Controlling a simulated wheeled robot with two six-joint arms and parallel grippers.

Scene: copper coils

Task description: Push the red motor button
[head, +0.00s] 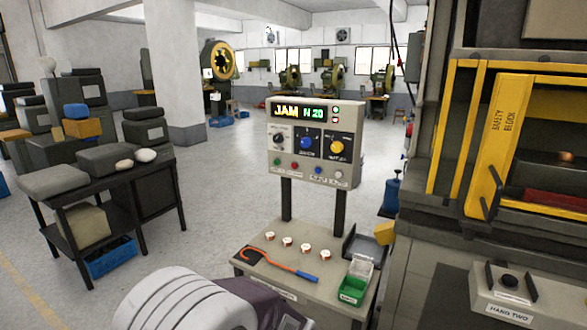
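A grey control panel (310,142) stands on two dark posts in the middle of the head view. A small red button (295,165) sits in its lower row, between a green button (277,161) and a blue one (318,170). A pale button (338,174) is at the row's right end. The labels there are too small to read. The display (299,111) reads "JAM N 20". Above the row are a black knob (280,139), a blue knob (306,143) and a yellow knob (336,147). Neither gripper shows, and nothing touches the panel.
Below the panel, a table (255,262) bears a red hook with a blue handle (280,265), several small round pieces (305,247) and a green bin (355,282). A press with a yellow guard (497,140) stands right. A black bench (120,178) with grey blocks stands left.

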